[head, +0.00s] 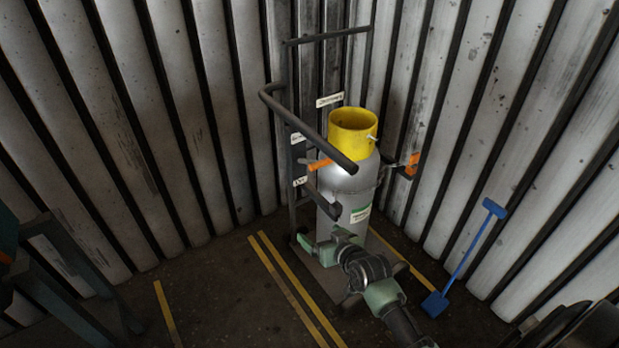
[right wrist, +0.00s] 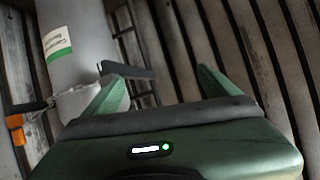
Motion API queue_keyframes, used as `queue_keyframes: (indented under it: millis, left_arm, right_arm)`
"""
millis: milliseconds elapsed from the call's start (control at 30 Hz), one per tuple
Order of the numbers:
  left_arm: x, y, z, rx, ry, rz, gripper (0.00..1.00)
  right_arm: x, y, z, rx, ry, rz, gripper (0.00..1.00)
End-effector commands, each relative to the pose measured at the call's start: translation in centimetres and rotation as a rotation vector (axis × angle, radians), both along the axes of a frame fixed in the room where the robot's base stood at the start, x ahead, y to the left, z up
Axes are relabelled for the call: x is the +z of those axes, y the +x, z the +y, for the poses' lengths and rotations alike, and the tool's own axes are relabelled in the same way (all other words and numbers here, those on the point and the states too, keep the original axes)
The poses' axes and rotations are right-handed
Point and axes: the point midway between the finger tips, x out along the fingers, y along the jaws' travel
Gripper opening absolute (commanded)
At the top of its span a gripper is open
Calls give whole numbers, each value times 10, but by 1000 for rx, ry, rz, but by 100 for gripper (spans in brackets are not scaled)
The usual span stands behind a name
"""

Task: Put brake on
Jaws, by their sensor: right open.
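A grey cylinder (head: 347,190) with a yellow collar (head: 353,122) stands upright on a dark trolley (head: 289,140). An orange-tipped handle (head: 320,164) shows at its left, and an orange part (head: 412,165) at its right. I cannot tell which part is the brake. My right gripper (head: 324,243) is low at the cylinder's front. In the right wrist view its green fingers (right wrist: 163,90) are spread, with nothing held. A dark flat bar (right wrist: 126,70) lies beyond the left finger's tip; contact is unclear. My left gripper is not in view.
A blue shovel (head: 466,255) leans at the ribbed metal wall on the right. Yellow lines (head: 290,285) mark the dark floor. A dark frame (head: 65,285) stands at the lower left. Bare floor lies between that frame and the trolley.

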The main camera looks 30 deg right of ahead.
Motion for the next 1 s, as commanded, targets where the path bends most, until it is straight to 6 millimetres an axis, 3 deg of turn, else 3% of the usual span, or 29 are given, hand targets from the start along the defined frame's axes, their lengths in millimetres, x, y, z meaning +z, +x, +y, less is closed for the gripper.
queue_keyframes:
  millis: [33, 100, 200, 333, 433, 567, 1000]
  left_arm:
    - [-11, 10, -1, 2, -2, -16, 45]
    - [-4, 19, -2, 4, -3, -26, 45]
    - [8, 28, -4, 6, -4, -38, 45]
    - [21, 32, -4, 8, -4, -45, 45]
    - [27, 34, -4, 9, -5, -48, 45]
    - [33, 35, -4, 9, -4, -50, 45]
    - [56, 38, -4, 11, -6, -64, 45]
  right_arm:
    - [25, 15, -5, -3, 8, -94, 89]
    - [75, 24, -11, -2, 18, -205, 89]
    - [135, 24, -14, 5, 25, -334, 89]
    - [183, 16, -15, 17, 25, -435, 89]
    - [200, 13, -14, 22, 24, -467, 89]
    - [205, 22, -14, 23, 25, -475, 89]
    - [204, 84, -11, 22, 26, -473, 89]
